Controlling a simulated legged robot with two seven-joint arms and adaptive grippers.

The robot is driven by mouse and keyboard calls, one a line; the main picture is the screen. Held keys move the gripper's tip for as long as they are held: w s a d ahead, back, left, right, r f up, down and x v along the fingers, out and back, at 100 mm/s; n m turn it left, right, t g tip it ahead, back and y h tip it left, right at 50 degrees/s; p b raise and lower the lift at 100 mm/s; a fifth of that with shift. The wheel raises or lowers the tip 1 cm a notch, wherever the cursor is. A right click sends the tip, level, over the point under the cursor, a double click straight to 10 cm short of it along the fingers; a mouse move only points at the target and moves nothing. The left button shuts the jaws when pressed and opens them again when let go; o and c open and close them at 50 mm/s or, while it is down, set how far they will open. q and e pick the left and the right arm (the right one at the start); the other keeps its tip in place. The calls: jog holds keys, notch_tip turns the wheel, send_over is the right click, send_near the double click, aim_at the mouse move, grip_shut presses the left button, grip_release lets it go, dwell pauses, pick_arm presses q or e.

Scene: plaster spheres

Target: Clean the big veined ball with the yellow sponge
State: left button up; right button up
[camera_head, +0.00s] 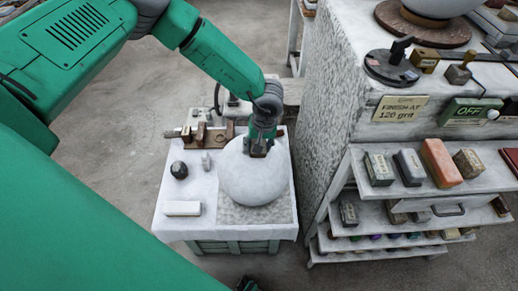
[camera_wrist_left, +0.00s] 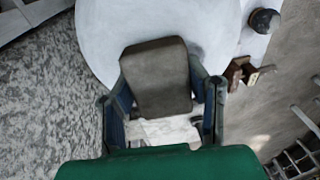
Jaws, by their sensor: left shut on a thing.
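The big ball (camera_head: 254,180) is pale grey-white and sits on a speckled pad on a cloth-covered crate; I cannot make out veins on it. My left gripper (camera_head: 258,143) reaches down at the ball's upper side. In the left wrist view my left gripper (camera_wrist_left: 165,105) is shut on a dark grey-brown block (camera_wrist_left: 155,78), not visibly yellow. The block lies in front of the white ball (camera_wrist_left: 110,35); I cannot tell whether it touches. My right gripper is not clearly in view.
The white cloth (camera_head: 205,228) carries a black knob-like object (camera_head: 179,170), a white bar (camera_head: 182,208) and a wooden tool (camera_head: 203,135). A stone-textured cabinet (camera_head: 340,90) stands close on the right, with shelves of blocks. Bare floor (camera_head: 110,130) lies left of the crate.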

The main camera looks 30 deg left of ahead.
pick_arm(q)
jog(key=shift+w+a+r, duration=0.1)
jog(key=shift+w+a, duration=0.45)
jog(key=shift+w, duration=0.2)
jog(key=shift+s+d+r, duration=0.1)
jog(key=shift+r, duration=0.05)
jog(key=shift+s+d+r+p, duration=0.3)
jog(key=shift+s+r+p, duration=0.1)
jog(key=shift+p, duration=0.1)
jog(key=shift+s+d+r+p, duration=0.15)
jog(key=shift+s+d+p, duration=0.2)
jog(key=shift+s, duration=0.1)
jog(key=shift+d+r+p, duration=0.1)
jog(key=shift+r+p, duration=0.35)
jog(key=shift+r, duration=0.8)
